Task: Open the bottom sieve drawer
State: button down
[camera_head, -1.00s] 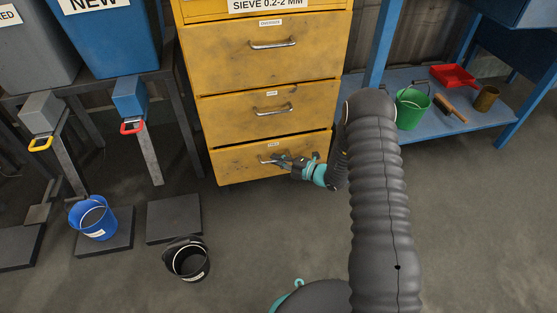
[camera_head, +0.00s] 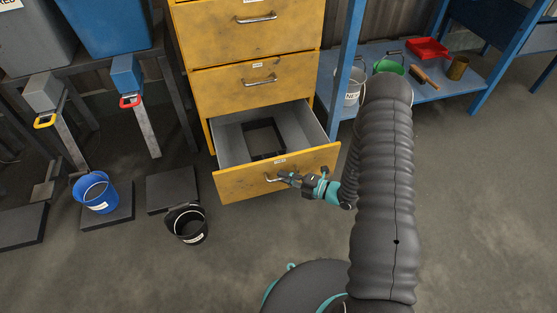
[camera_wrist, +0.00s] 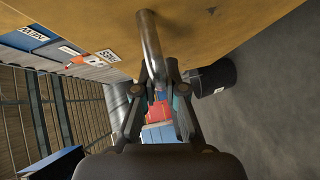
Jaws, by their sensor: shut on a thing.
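The bottom sieve drawer (camera_head: 231,184) of the yellow cabinet (camera_head: 245,35) is pulled well out in the head view. Its grey inside shows, with a black square frame (camera_head: 264,138) lying in it. My gripper (camera_head: 286,177) is at the drawer's front, shut on its metal bar handle (camera_head: 270,179). In the wrist view the handle (camera_wrist: 151,45) runs between the two fingers (camera_wrist: 158,82) close to the yellow drawer front (camera_wrist: 215,25). The two drawers above are closed.
A black bucket (camera_head: 187,225) stands on the floor left of the open drawer, and a blue bucket (camera_head: 95,191) stands further left. A blue shelf (camera_head: 440,93) with a green bucket (camera_head: 388,67) is at the right. The floor in front of the drawer is mostly clear.

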jog(key=s+d, duration=0.2)
jog(key=s, duration=0.5)
jog(key=shift+s+p, duration=0.3)
jog(key=shift+s, duration=0.05)
jog(key=c, duration=1.2)
grip_release()
jog(key=shift+a, duration=0.1)
jog(key=shift+w, duration=0.1)
jog(key=shift+d, duration=0.2)
jog(key=v, duration=1.2)
